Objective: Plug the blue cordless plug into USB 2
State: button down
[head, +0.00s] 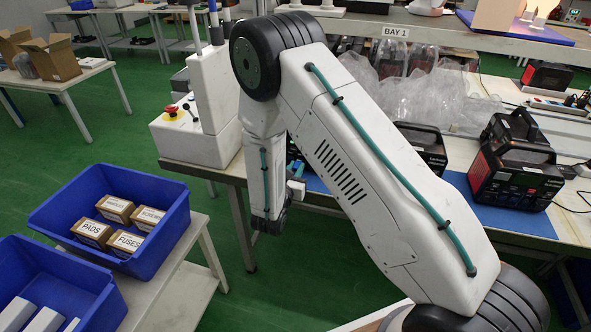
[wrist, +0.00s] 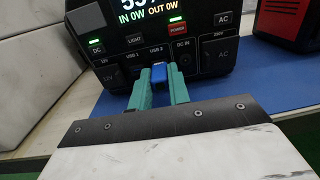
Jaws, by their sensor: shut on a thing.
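In the wrist view my gripper (wrist: 158,84) has teal fingers, shut on the blue plug (wrist: 158,72). The plug points at the front panel of a black power station (wrist: 205,45). It sits just below the USB 2 label (wrist: 156,50), with the USB 1 label to its left. The fingertips are close to the panel and hide the port, so I cannot tell whether the plug is touching it or inside it. The station's screen is lit and shows IN 0W, OUT 0W. In the head view my arm hides most of this area.
A red-and-black unit (wrist: 292,25) stands right of the station on the blue mat (wrist: 230,98). In the head view, a white control box (head: 195,140) with a red button stands at the bench's left end. Blue bins (head: 165,255) stand lower left, and another power station (head: 515,170) right.

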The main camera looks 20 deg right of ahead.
jog(key=shift+w+d, duration=0.1)
jog(key=shift+w, duration=0.05)
jog(key=c, duration=1.2)
grip_release()
jog(key=shift+c, duration=0.2)
jog(key=v, duration=0.7)
jog(key=shift+s+a, duration=0.25)
jog(key=shift+s, duration=0.1)
